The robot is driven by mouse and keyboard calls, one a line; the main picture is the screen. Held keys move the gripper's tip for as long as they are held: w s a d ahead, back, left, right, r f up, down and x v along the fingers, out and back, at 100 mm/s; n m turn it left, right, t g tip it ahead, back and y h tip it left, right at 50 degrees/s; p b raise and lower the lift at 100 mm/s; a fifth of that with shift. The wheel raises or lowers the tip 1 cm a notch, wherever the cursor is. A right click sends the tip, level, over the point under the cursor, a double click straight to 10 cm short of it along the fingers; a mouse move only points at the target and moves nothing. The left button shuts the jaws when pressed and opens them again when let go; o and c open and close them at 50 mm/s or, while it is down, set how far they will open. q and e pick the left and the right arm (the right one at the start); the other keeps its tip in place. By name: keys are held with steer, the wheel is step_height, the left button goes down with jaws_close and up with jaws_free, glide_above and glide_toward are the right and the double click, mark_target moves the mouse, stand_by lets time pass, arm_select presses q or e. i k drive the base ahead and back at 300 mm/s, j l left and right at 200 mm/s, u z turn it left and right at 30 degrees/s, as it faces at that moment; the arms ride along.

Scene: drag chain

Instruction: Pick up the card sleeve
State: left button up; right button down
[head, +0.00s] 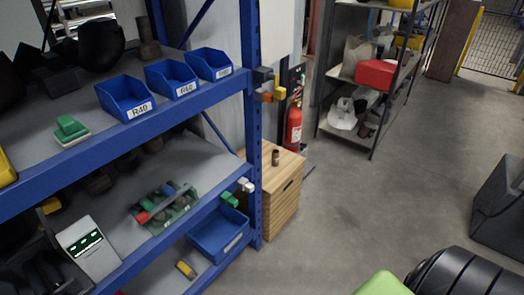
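I cannot make out a card sleeve for certain in the head view. A small green item with a pale base (71,130) lies on the upper shelf of the blue rack at left. A small dark brown cylinder (275,157) stands on the wooden cabinet (285,195) beside the rack. Neither of my grippers can be seen.
The blue rack (215,92) fills the left side. Several blue bins, one a labelled bin (125,101), stand on it. A red fire extinguisher (294,128) is behind the cabinet. A grey shelf (345,75) stands farther back. The floor (410,185) at centre right is clear.

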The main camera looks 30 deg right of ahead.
mark_target(275, 152)
steer(key=i+l+u, duration=0.1)
steer(key=l, duration=0.7)
steer(key=i+l+u, duration=0.15)
steer(key=l, duration=0.65)
steer(key=i+l+u, duration=0.1)
steer(key=l, duration=0.7)
